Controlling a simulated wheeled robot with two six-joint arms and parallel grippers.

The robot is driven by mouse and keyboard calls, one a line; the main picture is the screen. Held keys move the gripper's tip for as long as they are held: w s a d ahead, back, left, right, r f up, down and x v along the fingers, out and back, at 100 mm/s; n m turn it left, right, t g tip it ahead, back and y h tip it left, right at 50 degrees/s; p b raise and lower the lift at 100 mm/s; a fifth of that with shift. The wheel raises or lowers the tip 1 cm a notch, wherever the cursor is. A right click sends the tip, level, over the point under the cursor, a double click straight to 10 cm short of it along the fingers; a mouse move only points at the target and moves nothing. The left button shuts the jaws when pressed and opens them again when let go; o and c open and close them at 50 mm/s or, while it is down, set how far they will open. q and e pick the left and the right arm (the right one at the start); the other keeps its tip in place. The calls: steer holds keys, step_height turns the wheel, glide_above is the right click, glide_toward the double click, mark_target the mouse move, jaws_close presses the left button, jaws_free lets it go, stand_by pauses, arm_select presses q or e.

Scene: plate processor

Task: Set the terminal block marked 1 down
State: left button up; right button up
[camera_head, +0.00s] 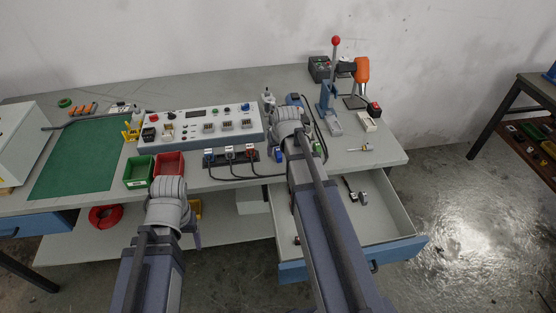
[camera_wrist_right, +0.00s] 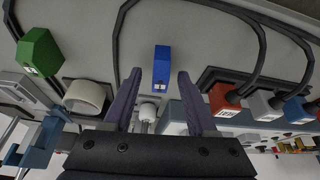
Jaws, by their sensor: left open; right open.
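A small blue block (camera_wrist_right: 162,68) with a small pale label stands on the grey table in the right wrist view; its mark is too small to read. It also shows in the head view (camera_head: 278,155). My right gripper (camera_wrist_right: 157,82) is open, with a finger on each side of the blue block and visible gaps. A green block (camera_wrist_right: 40,52) with a small mark stands to the left in that view. My left gripper (camera_head: 194,236) is at the front of the table, its fingers mostly hidden behind its own wrist.
A dark strip with blue, white and red plugs (camera_head: 251,150) and black cables lies left of the blue block. A control panel (camera_head: 200,127) stands behind it. Red (camera_head: 169,164) and green (camera_head: 138,171) bins are further left. An open drawer (camera_head: 400,245) juts out at front right.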

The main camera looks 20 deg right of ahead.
steer(key=shift+f, duration=0.1)
steer(key=shift+c, duration=0.2)
jaws_close()
stand_by(0.4)
